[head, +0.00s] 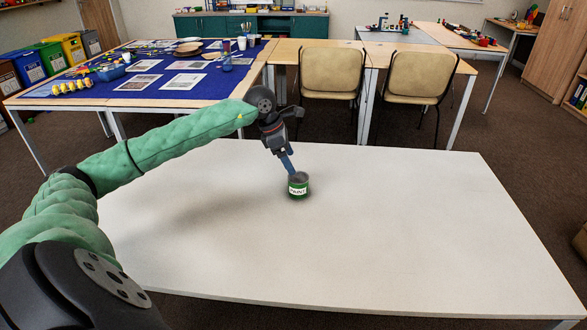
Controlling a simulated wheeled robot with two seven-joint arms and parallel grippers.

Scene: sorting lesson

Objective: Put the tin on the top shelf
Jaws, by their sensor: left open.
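The tin (298,188) is a small green paint tin with a white label and a grey top. It stands upright on the white table (400,230). My left gripper (289,168) reaches down at the tin's upper left side, and its blue fingers overlap the rim in the picture. It is open and not closed on the tin. Whether a finger touches the tin, I cannot tell. My right gripper is out of view. Part of a wooden shelf unit (582,72) shows at the right edge; its top shelf cannot be made out.
The white table is otherwise bare. Behind it stand two tan chairs (332,75) and a table with a blue cloth (215,85) holding cards, a tray and cups. Several coloured bins (52,58) stand at the far left. A wooden cabinet (550,48) stands at the right.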

